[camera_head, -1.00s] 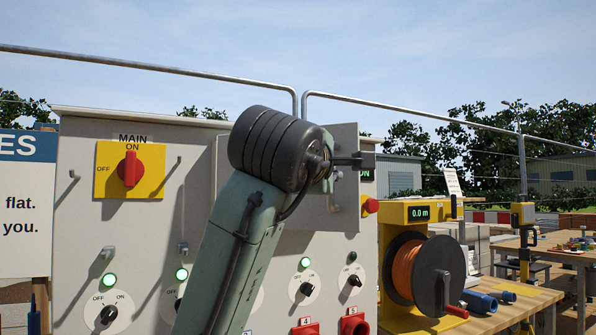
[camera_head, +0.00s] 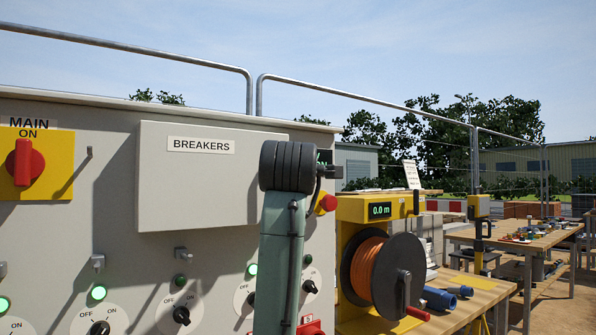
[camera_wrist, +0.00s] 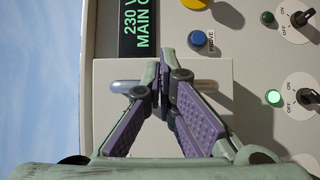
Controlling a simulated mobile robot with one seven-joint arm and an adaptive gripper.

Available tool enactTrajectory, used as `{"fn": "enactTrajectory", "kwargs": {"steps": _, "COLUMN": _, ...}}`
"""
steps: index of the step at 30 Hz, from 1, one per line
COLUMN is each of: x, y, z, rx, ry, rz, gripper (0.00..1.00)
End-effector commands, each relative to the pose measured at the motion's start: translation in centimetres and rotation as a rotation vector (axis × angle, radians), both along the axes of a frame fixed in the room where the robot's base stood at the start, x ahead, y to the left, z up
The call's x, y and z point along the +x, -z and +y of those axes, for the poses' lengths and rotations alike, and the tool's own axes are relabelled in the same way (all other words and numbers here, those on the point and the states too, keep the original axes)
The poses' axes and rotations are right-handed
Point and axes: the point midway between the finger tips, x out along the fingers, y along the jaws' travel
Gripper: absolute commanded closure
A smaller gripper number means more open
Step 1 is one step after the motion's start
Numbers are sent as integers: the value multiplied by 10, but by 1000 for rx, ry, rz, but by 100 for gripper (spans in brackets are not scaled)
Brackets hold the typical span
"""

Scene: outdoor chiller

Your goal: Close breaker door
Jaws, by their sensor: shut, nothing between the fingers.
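The breaker door (camera_head: 200,185), a pale grey panel labelled BREAKERS, faces out from the cabinet front in the head view and looks flat against it. Its right end is hidden behind my arm. In the wrist view the door's pale panel (camera_wrist: 110,72) lies behind the fingers, with a metal bar handle (camera_wrist: 207,86) on it. My gripper (camera_wrist: 165,78) is shut and empty, its fingertips in front of the handle's middle. Whether they touch it, I cannot tell.
The cabinet carries a red main switch (camera_head: 24,162) on a yellow plate, several knobs and lit green lamps. A red button (camera_head: 328,203) sits near my gripper. To the right, an orange cable reel (camera_head: 368,265) stands on a wooden table. A blue button (camera_wrist: 197,39) shows in the wrist view.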

Motion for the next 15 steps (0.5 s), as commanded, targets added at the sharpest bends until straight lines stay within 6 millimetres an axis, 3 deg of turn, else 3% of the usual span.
{"fn": "enactTrajectory", "kwargs": {"steps": 15, "x": 9, "y": 0, "z": 6, "rx": -1, "ry": -2, "rz": 0, "gripper": 100}}
